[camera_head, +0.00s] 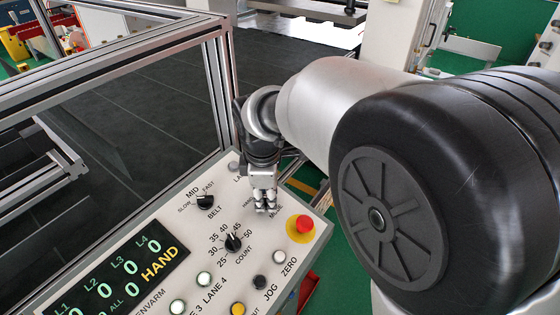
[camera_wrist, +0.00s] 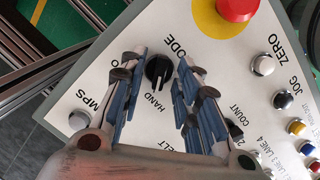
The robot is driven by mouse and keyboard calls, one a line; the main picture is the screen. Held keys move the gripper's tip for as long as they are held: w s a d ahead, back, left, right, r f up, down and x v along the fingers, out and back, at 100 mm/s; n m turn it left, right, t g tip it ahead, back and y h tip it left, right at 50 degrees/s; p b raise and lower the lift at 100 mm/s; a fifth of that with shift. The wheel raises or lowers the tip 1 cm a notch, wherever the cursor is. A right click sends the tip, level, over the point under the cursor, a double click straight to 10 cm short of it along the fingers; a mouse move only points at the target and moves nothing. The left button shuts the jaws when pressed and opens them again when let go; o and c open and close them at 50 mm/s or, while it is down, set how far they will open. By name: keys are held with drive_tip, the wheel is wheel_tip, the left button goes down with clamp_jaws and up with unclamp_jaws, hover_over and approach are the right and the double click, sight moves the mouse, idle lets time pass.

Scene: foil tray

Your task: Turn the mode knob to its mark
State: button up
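The mode knob (camera_wrist: 158,70) is a black round knob on the white control panel (camera_wrist: 85,85), with the labels MODE and HAND around it. In the wrist view it sits between the two fingers of my gripper (camera_wrist: 161,57), which are apart with gaps at both sides. The knob's grip bar appears to run toward the HAND label. A mark for it cannot be made out clearly. In the head view my gripper (camera_head: 265,207) points down over the panel and hides the knob. The display (camera_head: 122,272) reads HAND in yellow.
A red emergency button (camera_head: 304,224) on a yellow disc stands close to the right of my gripper. The COUNT knob (camera_head: 233,243) and the BELT knob (camera_head: 205,202) are nearby. Several push buttons line the panel's front. A metal frame (camera_head: 110,57) rises behind the panel.

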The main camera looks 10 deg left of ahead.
drive_tip(key=shift+c, duration=0.6)
clamp_jaws()
drive_tip(key=m+p, duration=0.2)
drive_tip(key=m, duration=0.1)
drive_tip(key=shift+w+r+g, duration=0.1)
drive_tip(key=shift+g, duration=0.3)
drive_tip(key=m+g+p, duration=0.1)
drive_tip(key=m, duration=0.2)
drive_tip(key=shift+w+m, duration=0.1)
drive_tip(key=shift+m, duration=0.2)
drive_tip(key=m+p, duration=0.1)
drive_tip(key=m, duration=0.3)
drive_tip(key=shift+w+d+g+y, duration=0.1)
drive_tip(key=shift+g+y, duration=0.2)
drive_tip(key=shift+g, duration=0.1)
drive_tip(key=shift+m+p, duration=0.4)
drive_tip(key=shift+m, duration=0.9)
drive_tip(key=shift+g+y, duration=0.3)
